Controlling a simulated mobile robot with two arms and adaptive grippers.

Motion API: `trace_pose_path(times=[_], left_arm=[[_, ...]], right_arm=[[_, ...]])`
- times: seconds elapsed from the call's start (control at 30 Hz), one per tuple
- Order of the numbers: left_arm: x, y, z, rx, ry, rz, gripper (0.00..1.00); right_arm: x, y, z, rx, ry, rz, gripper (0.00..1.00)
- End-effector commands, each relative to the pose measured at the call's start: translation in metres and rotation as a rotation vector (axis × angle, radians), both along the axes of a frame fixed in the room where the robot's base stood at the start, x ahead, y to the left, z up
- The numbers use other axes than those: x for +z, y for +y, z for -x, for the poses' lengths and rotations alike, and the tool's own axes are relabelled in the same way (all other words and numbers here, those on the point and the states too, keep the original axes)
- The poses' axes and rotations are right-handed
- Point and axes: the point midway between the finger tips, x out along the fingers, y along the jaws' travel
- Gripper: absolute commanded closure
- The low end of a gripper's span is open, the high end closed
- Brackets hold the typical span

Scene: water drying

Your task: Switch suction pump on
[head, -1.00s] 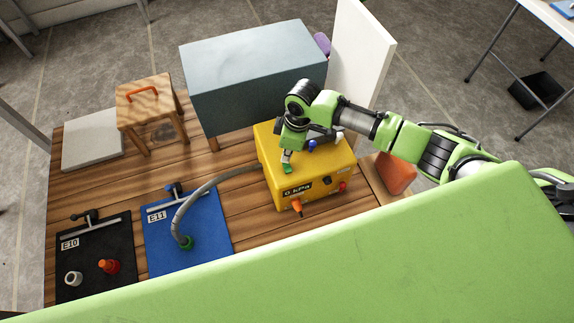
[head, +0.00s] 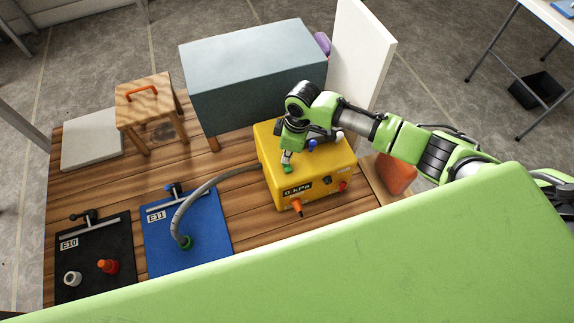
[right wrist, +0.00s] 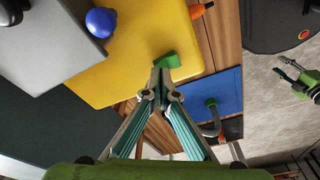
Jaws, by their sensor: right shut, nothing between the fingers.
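The suction pump (head: 272,155) is a yellow box on the wooden table. Its front panel (head: 297,189) reads 0 kPa. A small green piece, which looks like a switch (right wrist: 172,60), is on the pump's yellow top in the right wrist view. My right gripper (right wrist: 158,80) is shut and empty, with its tips right at the green piece; I cannot tell whether they touch. In the head view the right gripper (head: 287,160) points down over the pump's top front left.
A blue knob (right wrist: 100,21) is on the pump's top. A grey hose (head: 190,205) runs from the pump to the blue board E11 (head: 205,253). Black board E10 (head: 85,245) lies left. A grey-blue box (head: 250,85) and white panel (head: 360,50) stand behind.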

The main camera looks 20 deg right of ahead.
Motion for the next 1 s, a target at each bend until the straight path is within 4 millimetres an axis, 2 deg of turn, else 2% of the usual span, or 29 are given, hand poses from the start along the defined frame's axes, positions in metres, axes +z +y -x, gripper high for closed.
trace_pose_path(times=[0.7,0.87,1.0], left_arm=[[-0.008,0.0,0.0,0.0,0.0,0.0,0.64],[-0.003,0.0,0.0,0.0,0.0,0.0,0.64],[0.008,0.0,0.0,0.0,0.0,0.0,0.64]], right_arm=[[-0.015,0.0,0.001,0.0,0.001,0.0,1.0],[-0.011,0.0,0.001,0.0,0.003,0.001,1.0],[-0.001,0.0,0.001,0.0,0.003,0.001,1.0]])
